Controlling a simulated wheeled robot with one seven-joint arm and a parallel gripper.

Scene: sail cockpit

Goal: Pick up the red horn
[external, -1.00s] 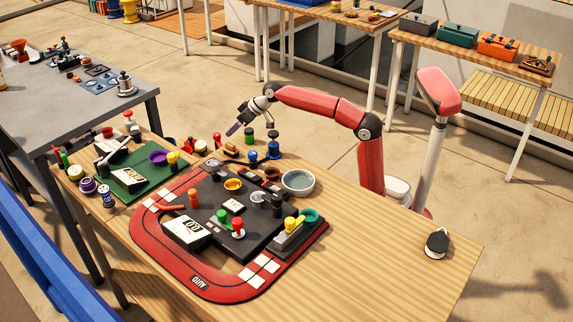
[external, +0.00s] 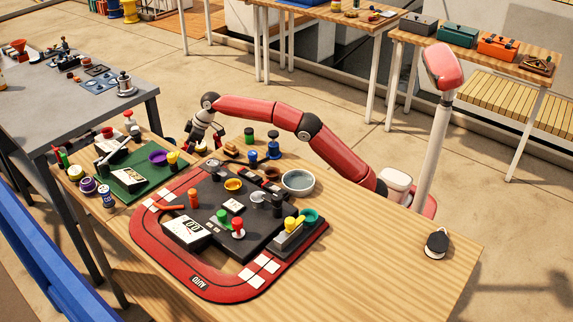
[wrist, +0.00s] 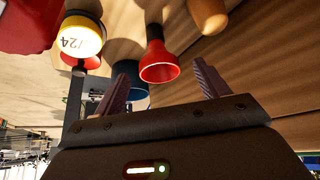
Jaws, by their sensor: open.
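The red horn (wrist: 157,62), with a flared round mouth and a darker narrow end, shows in the wrist view. It lies between and just beyond the two fingertips of my gripper (wrist: 162,82). The fingers are apart on either side of it, and I see no contact. In the external view my gripper (external: 205,138) points down at the far left edge of the wooden table. There the arm and fingers cover small red things, so I cannot pick out the horn clearly.
In the wrist view, a yellow-and-white cylinder (wrist: 82,38) and a dark blue round thing (wrist: 131,80) are close to the horn. A wooden piece (wrist: 207,12) is at upper right. In the external view a blue piece (external: 273,150) and a grey bowl (external: 298,183) stand right of my gripper.

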